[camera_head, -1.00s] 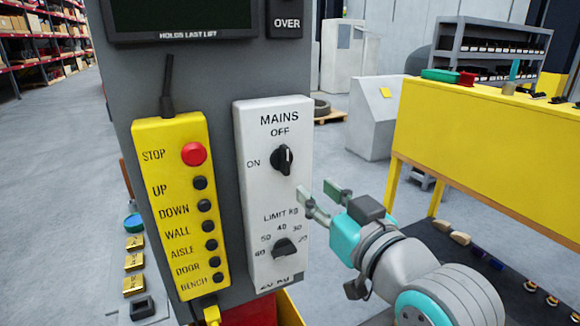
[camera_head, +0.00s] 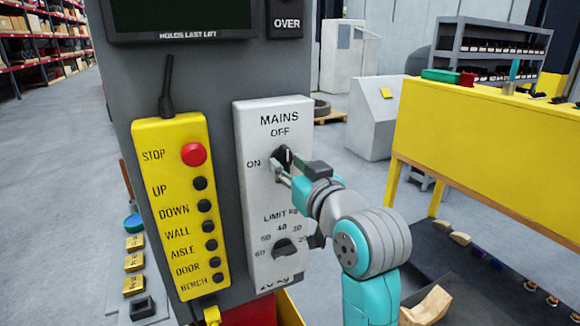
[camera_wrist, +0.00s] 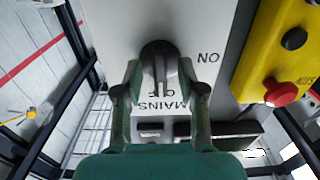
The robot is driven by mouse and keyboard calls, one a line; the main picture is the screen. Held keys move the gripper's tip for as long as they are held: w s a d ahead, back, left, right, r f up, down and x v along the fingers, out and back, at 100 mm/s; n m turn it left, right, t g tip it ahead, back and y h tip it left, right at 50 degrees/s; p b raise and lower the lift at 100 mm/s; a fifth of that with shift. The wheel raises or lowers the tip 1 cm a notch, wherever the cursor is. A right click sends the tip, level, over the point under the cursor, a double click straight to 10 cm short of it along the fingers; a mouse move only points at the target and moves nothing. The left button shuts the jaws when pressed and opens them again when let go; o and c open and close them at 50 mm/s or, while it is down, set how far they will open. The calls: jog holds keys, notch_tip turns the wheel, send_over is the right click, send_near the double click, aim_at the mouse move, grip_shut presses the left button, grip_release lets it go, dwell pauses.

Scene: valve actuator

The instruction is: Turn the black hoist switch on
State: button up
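The black MAINS switch (camera_head: 281,153) is a round knob with a raised grip on the white panel (camera_head: 246,205). In the head view my gripper (camera_head: 286,164) reaches it from the right and partly covers it. In the wrist view, which is upside down, the knob (camera_wrist: 160,62) lies between the two fingertips of my gripper (camera_wrist: 161,66). The fingers stand apart on either side of the raised grip, with gaps visible; whether they touch the knob's rim I cannot tell. The grip lines up with the OFF label; the ON label (camera_wrist: 208,57) is to one side.
Below is a black LIMIT KG knob (camera_head: 284,248), partly behind my arm. A yellow pendant (camera_head: 170,170) with a red STOP button (camera_head: 193,154) hangs left of the panel. A yellow workbench (camera_head: 480,150) stands at the right. Open floor lies between.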

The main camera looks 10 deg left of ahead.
grip_shut()
jog(key=shift+n, duration=0.4)
jog(key=n, duration=0.7)
jog(key=shift+n, duration=0.3)
jog(key=n, duration=0.4)
jog(key=shift+f+n, duration=0.1)
jog(key=shift+n, duration=2)
